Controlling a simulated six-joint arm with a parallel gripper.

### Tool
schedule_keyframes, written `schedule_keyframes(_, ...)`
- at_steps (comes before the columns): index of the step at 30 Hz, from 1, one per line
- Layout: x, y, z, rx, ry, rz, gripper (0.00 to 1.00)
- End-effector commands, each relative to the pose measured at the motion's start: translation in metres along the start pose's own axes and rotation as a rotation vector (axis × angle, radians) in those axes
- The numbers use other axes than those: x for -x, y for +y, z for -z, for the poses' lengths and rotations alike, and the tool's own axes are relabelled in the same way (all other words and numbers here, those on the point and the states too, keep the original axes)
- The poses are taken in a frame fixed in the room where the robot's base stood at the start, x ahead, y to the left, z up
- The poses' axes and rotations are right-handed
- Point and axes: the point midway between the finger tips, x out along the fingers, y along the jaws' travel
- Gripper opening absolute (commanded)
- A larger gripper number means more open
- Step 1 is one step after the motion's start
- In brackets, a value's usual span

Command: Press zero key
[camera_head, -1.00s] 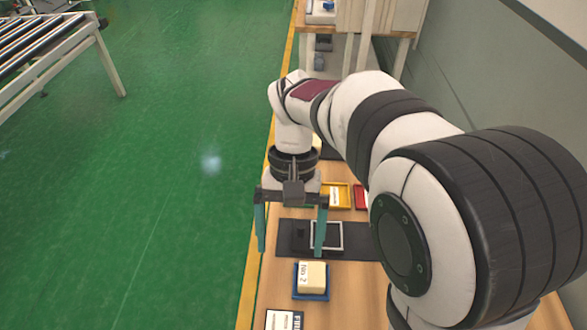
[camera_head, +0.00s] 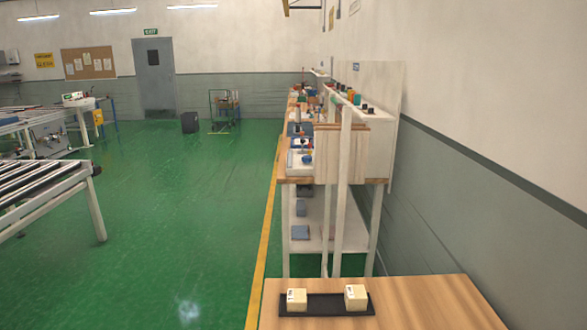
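No zero key or keypad can be made out in the head view. My arm and gripper are out of the picture. The near end of a wooden table (camera_head: 430,302) shows at the bottom right. A black tray (camera_head: 326,304) lies on it with two cream blocks, a left block (camera_head: 297,300) and a right block (camera_head: 356,298), each with a small dark label too small to read.
A white shelf bench (camera_head: 346,190) with several small coloured items stands behind the table. A roller conveyor (camera_head: 40,195) is at the left. The green floor (camera_head: 170,230) between is open, and a grey wall (camera_head: 470,210) runs along the right.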

Motion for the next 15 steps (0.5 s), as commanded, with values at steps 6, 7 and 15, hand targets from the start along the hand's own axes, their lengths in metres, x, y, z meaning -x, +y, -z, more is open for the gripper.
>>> schedule_keyframes(6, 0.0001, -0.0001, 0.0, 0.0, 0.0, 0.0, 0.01)
schedule_keyframes(7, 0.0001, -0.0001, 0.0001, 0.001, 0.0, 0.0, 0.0)
schedule_keyframes(15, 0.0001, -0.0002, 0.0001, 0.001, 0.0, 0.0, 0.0)
